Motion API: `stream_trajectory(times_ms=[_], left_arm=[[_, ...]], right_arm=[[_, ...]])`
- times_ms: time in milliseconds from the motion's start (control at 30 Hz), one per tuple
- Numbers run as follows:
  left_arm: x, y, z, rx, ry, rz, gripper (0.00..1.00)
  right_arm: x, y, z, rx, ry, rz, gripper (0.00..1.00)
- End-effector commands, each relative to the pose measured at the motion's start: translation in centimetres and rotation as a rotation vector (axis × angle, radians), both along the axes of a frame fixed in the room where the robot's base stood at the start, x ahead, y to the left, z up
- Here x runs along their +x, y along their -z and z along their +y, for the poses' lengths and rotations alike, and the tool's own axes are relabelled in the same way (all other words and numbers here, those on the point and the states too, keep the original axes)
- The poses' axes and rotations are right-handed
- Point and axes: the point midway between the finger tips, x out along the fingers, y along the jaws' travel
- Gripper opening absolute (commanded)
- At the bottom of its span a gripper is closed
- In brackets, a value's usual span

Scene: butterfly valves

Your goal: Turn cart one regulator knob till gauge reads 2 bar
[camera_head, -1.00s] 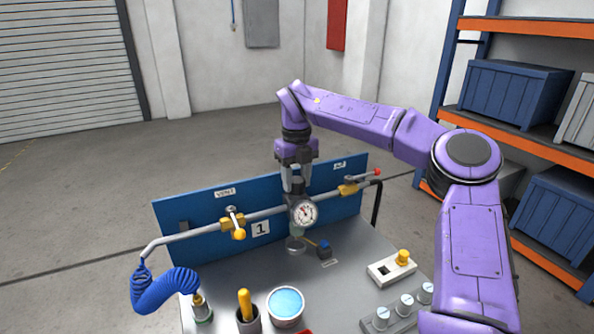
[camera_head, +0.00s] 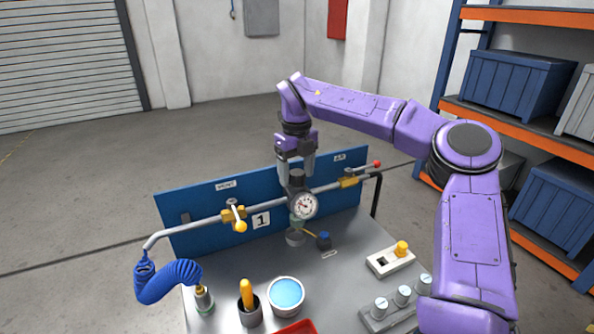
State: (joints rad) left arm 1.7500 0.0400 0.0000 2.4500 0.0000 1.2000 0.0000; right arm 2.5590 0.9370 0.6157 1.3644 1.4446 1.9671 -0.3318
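The cart (camera_head: 345,282) has a grey top and a blue back panel (camera_head: 200,213) with a "1" label. A pipe runs along the panel. The round white gauge (camera_head: 303,206) sits on the pipe; its needle is too small to read surely. The dark regulator knob (camera_head: 297,176) stands above the gauge. My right gripper (camera_head: 296,172) points down over the knob, its fingers around or just above the knob's top. Whether the fingers press on it I cannot tell. My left gripper is not in view.
A blue coiled hose (camera_head: 168,281) hangs left. A cup with a yellow handle (camera_head: 248,305), a blue-filled bowl (camera_head: 286,294) and a switch box (camera_head: 391,259) stand on the cart. Shelves (camera_head: 520,115) stand right.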

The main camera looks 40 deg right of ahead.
Motion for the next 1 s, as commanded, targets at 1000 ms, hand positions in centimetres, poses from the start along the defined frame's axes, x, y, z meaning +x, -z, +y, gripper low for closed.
stream_trajectory(times_ms=[1000], left_arm=[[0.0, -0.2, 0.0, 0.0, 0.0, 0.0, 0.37]], right_arm=[[0.0, -10.5, 0.0, 0.0, 0.0, 0.002, 0.69]])
